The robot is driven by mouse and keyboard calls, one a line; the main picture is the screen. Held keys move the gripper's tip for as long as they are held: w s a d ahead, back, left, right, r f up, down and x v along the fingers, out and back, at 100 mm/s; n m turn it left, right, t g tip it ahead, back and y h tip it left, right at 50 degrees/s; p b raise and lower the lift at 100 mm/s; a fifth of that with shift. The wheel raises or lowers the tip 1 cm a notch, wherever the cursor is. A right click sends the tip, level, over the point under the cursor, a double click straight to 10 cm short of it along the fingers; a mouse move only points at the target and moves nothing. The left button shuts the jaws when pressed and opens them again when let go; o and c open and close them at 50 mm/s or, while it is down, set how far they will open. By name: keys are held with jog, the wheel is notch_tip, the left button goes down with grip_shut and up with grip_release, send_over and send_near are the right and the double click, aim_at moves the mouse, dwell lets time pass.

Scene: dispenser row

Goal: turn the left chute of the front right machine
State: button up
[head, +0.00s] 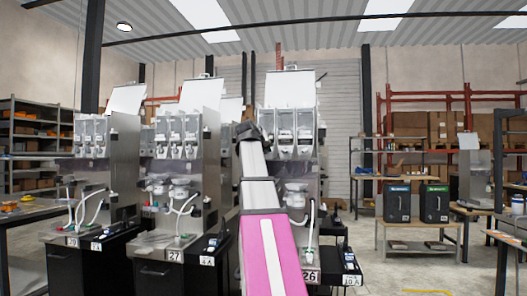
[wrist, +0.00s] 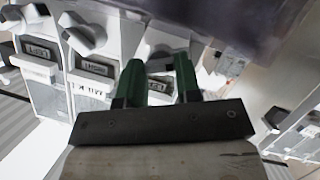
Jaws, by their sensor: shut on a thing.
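The front right machine (head: 311,174), numbered 26, stands ahead with its white lid raised in the head view. Its middle and right chutes (head: 295,130) show there; my gripper (head: 250,132) hides the left one. In the wrist view, the machine appears turned over, its labels upside down. My gripper (wrist: 158,66) has its green fingers on either side of the left chute's grey knob, shut on it. The knob is mostly hidden between the fingers. The knobs of the other two chutes (wrist: 76,36) stand tilted to the left of the fingers.
Machine 27 (head: 202,130) stands close on the left, with another machine (head: 122,150) beyond it. Hoses and cups hang below the chutes. Two black boxes (head: 397,203) stand on a bench at the right. Open floor lies at the right.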

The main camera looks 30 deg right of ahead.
jog(key=m+t+y, duration=0.1)
jog(key=m, duration=0.2)
jog(key=m+t+y, duration=0.1)
jog(key=m+y, duration=0.1)
jog(key=m, duration=0.1)
jog(key=m+t+y, duration=0.1)
jog(key=m+t, duration=0.1)
jog(key=m, duration=0.1)
jog(key=shift+s+d+y, duration=0.25)
jog(key=shift+d+y, duration=0.1)
jog(key=shift+y, duration=0.05)
dwell(0.5)
jog(key=o, duration=0.9)
jog(key=v, duration=1)
jog(key=shift+s+a, duration=0.15)
jog(key=shift+s, duration=0.2)
jog(key=shift+c, duration=0.2)
